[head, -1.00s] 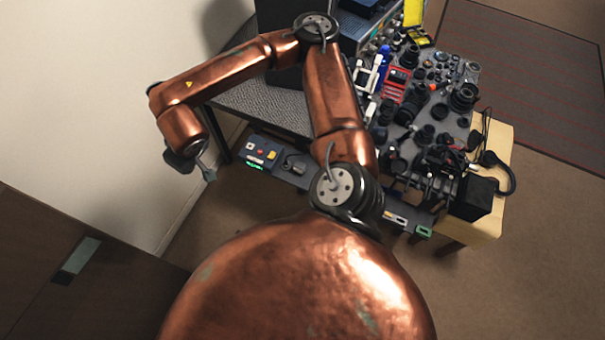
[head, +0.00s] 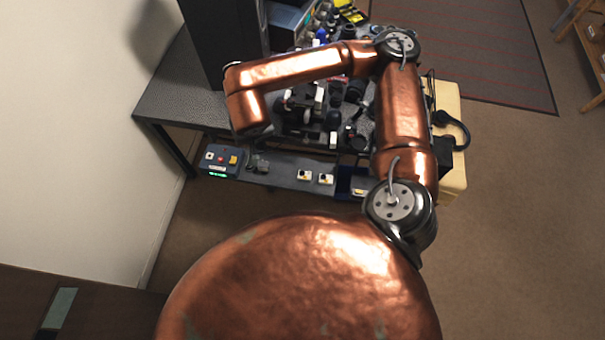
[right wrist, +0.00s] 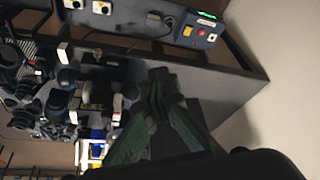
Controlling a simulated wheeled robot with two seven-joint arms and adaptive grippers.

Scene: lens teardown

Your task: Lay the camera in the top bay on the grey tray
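My right gripper (right wrist: 163,88) shows in the right wrist view as dark, greenish fingers above the table. The fingers run close together toward their tips, and the dim picture does not show whether there is a gap. I see nothing clearly held. In the head view this gripper is hidden beneath my copper arm. Several dark cameras and lenses crowd the table (head: 180,85); I cannot tell which one is the camera in the top bay. I cannot make out the grey tray for certain. My left gripper is in neither view.
A control box (head: 222,160) with red and yellow buttons sits at the left end of a low front shelf (head: 285,172). A tall black panel (head: 222,45) stands on the table. The table's left end is bare.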

